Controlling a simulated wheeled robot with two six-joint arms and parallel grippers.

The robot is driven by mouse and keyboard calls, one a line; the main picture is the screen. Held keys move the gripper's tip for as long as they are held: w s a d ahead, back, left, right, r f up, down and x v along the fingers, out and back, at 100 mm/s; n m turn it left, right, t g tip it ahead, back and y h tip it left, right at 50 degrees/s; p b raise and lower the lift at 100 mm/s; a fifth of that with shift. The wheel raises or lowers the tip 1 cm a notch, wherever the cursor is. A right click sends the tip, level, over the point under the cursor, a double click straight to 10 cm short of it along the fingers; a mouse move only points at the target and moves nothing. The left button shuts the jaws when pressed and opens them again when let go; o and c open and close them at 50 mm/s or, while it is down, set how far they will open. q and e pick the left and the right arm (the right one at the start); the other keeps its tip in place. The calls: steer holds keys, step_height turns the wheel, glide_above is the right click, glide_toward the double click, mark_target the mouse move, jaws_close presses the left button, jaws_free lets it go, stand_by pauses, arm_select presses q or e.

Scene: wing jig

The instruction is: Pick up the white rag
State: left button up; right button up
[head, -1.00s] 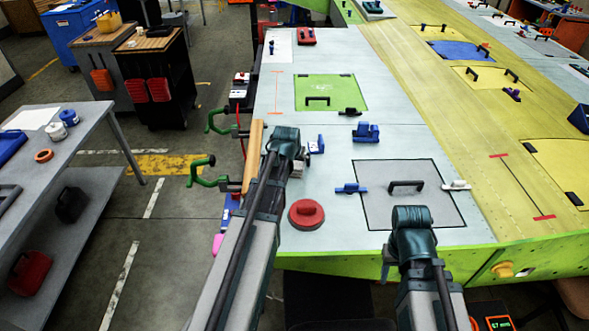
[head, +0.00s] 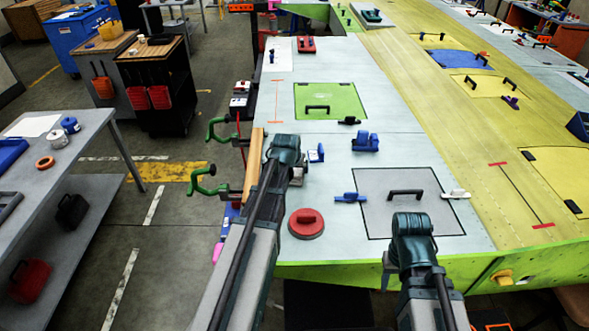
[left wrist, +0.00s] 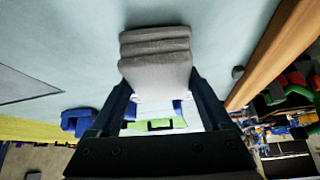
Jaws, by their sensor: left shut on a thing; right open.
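The white rag (left wrist: 155,62) is a folded, light grey-white stack of layers between the fingers of my left gripper (left wrist: 158,85) in the left wrist view. The gripper is shut on it. In the head view only a small pale part of the rag (head: 298,176) shows beside my left wrist, over the wing's left edge area; the arm hides the rest. I cannot tell whether the rag touches the surface. My right gripper (head: 392,264) is open and low at the wing's near edge, its fingers mostly hidden by my wrist.
A wooden strip (head: 252,165) and green clamps (head: 208,182) line the left edge. A grey handled panel (head: 390,215) lies right.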

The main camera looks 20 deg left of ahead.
arm_select(q)
steer(key=shift+r+p, duration=0.4)
steer(key=shift+r, duration=0.25)
step_height(320, 180, up, 2)
steer(key=shift+r+p, duration=0.1)
steer(key=shift+p, duration=0.9)
steer(key=s+d, duration=0.2)
steer(key=d, duration=0.2)
steer(key=s+d, duration=0.2)
steer(key=d, duration=0.3)
steer(key=s+d+p, duration=0.1)
steer(key=s+d, duration=0.2)
steer(key=d, duration=0.2)
steer(key=shift+s+d+r, duration=0.1)
steer(key=shift+d+r, duration=0.1)
steer(key=shift+r, duration=0.2)
